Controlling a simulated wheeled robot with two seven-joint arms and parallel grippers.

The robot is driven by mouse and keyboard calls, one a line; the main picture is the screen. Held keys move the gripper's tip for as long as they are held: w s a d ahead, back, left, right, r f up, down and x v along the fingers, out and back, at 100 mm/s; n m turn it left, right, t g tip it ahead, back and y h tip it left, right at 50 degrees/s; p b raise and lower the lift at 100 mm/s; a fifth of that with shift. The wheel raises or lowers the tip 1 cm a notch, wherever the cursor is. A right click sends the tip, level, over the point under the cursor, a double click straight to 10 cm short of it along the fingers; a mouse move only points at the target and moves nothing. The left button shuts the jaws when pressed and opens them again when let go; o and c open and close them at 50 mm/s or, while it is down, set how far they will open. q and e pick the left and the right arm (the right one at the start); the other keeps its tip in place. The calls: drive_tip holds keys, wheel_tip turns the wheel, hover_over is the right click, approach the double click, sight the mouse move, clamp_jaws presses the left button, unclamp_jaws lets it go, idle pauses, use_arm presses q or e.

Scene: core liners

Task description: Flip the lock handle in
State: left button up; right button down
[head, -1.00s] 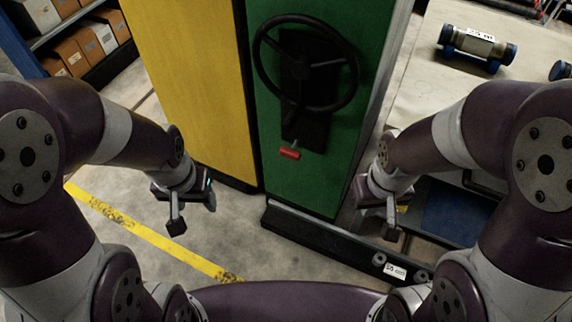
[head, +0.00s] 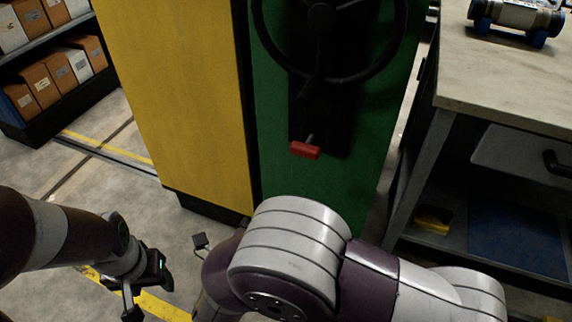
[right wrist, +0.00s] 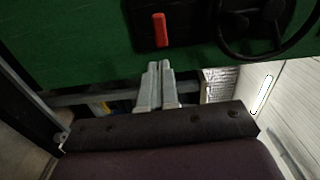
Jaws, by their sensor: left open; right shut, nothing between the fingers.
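The lock handle has a red grip (head: 305,150) on a short stem at the lower end of the black plate (head: 320,115), below the black handwheel (head: 320,14) on the green cabinet (head: 275,140). In the right wrist view the red grip (right wrist: 160,30) stands upright just beyond my fingertips. My right gripper (right wrist: 159,66) is shut and empty, pointing at the green face, apart from the grip. In the head view my right arm crosses the lower middle and largely hides that gripper. My left gripper (head: 150,298) is open and empty, low at left above the floor.
A yellow cabinet (head: 175,100) adjoins the green one on the left. A workbench (head: 500,75) with a core-liner cylinder (head: 515,16) stands at right. A shelf of boxes (head: 45,80) is at far left. The floor in front of the yellow cabinet is clear.

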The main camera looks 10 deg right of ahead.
idle(0.3)
drive_tip(key=b, duration=0.3)
approach(303, 152)
drive_tip(key=x, duration=0.5)
drive_tip(key=shift+w+d+f, duration=0.2)
drive_tip(key=shift+f, duration=0.1)
drive_tip(key=shift+w+d+r, duration=0.1)
drive_tip(key=shift+w+d, duration=0.25)
drive_tip(key=shift+w, duration=0.25)
drive_tip(key=b+x, duration=0.1)
drive_tip(key=x, duration=0.3)
drive_tip(key=shift+d, duration=0.1)
drive_tip(key=shift+w+r, duration=0.1)
drive_tip(key=shift+r, duration=0.05)
